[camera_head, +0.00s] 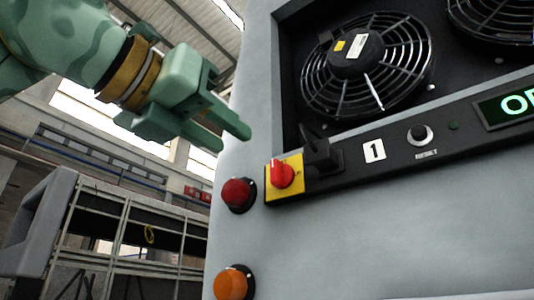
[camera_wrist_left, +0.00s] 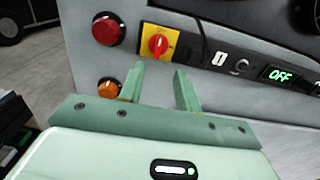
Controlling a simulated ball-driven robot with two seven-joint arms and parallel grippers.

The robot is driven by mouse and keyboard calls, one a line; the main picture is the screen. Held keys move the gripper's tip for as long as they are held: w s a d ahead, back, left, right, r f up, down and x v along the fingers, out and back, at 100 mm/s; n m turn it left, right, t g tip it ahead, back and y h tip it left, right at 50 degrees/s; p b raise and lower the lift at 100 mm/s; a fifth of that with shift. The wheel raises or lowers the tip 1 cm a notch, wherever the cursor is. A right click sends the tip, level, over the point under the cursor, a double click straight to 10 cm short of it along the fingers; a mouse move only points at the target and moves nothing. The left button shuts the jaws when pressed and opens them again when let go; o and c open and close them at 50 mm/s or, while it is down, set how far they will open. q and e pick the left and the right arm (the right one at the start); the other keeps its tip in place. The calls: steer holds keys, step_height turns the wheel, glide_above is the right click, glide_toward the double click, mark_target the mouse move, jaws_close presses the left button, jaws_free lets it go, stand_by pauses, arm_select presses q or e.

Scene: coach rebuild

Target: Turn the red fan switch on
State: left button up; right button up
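The red fan switch (camera_head: 282,173) is a red rotary knob on a yellow plate (camera_head: 297,187), at the left end of the black panel strip. It also shows in the left wrist view (camera_wrist_left: 158,44), above and ahead of the fingers. My left gripper (camera_head: 232,138) is open and empty, up and to the left of the switch in the head view, not touching it. In the left wrist view its two green fingers (camera_wrist_left: 160,82) stand apart, pointing toward the panel below the switch. A green display (camera_wrist_left: 279,74) reads OFF. My right gripper is not in view.
A red round lamp or button (camera_head: 238,194) and an orange one (camera_head: 233,284) sit left of and below the switch. A black bracket-like part (camera_head: 318,153) juts out just right of it. A caged fan (camera_head: 366,66) is above. A reset knob (camera_head: 419,134) is farther right.

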mark_target(272, 168)
arm_select(q)
steer(key=p+x, duration=0.2)
steer(key=x, duration=0.6)
steer(key=shift+w+r, duration=0.1)
steer(key=shift+w, duration=0.25)
steer(key=shift+w+d+p, duration=0.5)
steer(key=shift+w, duration=0.05)
steer(key=shift+w+d, duration=0.15)
steer(key=shift+w, duration=0.1)
jaws_close()
